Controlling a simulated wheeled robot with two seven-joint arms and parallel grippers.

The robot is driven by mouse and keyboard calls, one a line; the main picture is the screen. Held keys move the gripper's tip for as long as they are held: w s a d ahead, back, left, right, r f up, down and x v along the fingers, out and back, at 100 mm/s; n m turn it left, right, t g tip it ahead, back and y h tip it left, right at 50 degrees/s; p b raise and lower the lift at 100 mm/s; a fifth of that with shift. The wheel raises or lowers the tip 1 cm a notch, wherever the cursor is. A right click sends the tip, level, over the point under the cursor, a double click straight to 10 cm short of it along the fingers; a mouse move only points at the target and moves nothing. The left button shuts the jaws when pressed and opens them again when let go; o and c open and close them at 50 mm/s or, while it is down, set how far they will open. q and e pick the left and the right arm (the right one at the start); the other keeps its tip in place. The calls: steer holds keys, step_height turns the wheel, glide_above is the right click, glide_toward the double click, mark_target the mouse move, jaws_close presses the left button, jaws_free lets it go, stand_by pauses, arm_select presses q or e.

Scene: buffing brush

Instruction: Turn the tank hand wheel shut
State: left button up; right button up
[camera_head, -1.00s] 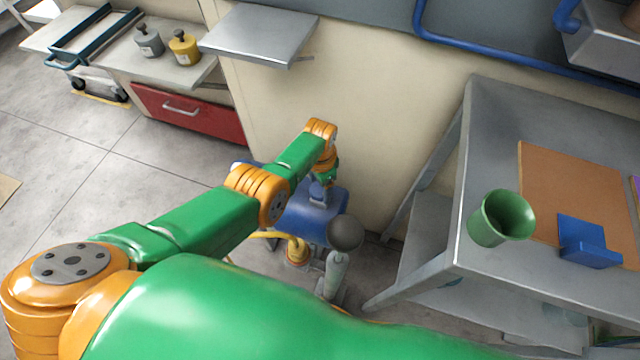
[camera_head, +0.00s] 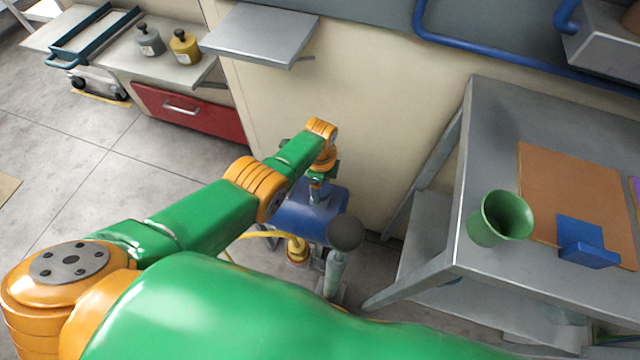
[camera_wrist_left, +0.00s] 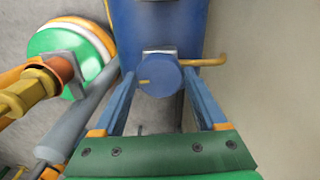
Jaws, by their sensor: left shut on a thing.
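The blue tank (camera_head: 300,218) stands low by the cream wall, partly hidden behind my left arm. In the left wrist view the tank's blue body (camera_wrist_left: 165,20) fills the top centre. The round blue hand wheel (camera_wrist_left: 158,78) sits in front of it, with a small yellow mark on its face. My left gripper (camera_wrist_left: 159,76) has its two blue fingers on either side of the wheel and is shut on it. In the head view my left gripper (camera_head: 318,190) points down over the tank, and the wheel is hard to make out. My right gripper is not in view.
A yellow bent rod (camera_wrist_left: 205,62) sticks out right of the wheel. A grey metal table (camera_head: 490,110) with a green cup (camera_head: 500,218) is farther right.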

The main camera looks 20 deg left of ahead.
arm_select(q)
steer(key=shift+m, duration=0.5)
steer(key=o, duration=1.3)
steer(key=shift+d, duration=0.1)
step_height(320, 180, up, 7)
steer(key=p, duration=0.6)
steer(key=shift+r, duration=0.15)
steer(key=shift+s+f, duration=0.1)
steer(key=shift+f, duration=0.1)
